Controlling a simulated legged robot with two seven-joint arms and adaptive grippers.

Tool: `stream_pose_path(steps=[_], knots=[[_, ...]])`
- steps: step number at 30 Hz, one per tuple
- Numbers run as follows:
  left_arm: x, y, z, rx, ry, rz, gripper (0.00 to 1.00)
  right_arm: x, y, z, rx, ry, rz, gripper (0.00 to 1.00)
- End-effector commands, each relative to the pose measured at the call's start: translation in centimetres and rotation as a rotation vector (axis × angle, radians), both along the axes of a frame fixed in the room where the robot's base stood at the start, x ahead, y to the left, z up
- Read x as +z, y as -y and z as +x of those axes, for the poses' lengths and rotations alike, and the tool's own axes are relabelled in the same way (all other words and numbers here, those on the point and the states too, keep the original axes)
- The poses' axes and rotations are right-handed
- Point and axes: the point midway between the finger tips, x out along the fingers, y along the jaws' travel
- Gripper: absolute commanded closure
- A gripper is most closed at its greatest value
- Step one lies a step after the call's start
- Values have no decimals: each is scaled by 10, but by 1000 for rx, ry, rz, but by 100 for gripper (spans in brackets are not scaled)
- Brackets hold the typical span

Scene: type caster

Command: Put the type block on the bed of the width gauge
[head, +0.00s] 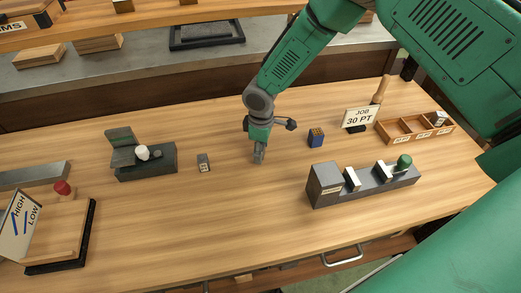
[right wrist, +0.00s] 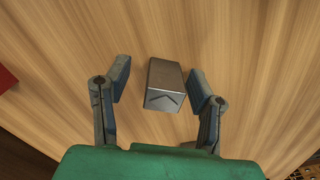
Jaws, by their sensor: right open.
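A grey metal type block (right wrist: 164,85) with a V-shaped mark on its near face shows in the right wrist view. It stands on the wood between the fingers of my right gripper (right wrist: 162,88), with gaps on both sides. In the head view my right gripper (head: 259,151) points down low over the middle of the table and largely hides what is under it. What looks like the width gauge (head: 362,184) is a long dark fixture at the right, with a labelled end block, upright plates and a green knob. Its label is too small to read. My left gripper is out of view.
A small grey labelled piece (head: 204,163) and a dark fixture with a white knob (head: 146,160) are to the left. A blue patterned cube (head: 316,138), a job sign (head: 361,117) and a compartment tray (head: 415,128) are to the right. The front middle is clear.

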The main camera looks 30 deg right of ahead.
Motion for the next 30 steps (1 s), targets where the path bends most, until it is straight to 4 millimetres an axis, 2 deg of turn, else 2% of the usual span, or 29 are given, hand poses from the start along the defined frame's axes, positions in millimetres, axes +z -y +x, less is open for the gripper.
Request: stream_pose_path(steps=[3,4,8,17,20,30], knots=[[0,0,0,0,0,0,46,1,-1,0,1,0,0,50],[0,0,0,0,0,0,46,1,-1,0,1,0,0,53],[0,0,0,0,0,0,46,0,0,0,1,0,0,99],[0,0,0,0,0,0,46,1,0,1,1,1,1,100],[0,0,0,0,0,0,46,8,0,1,2,1,0,100],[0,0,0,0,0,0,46,73,0,1,1,4,0,100]])
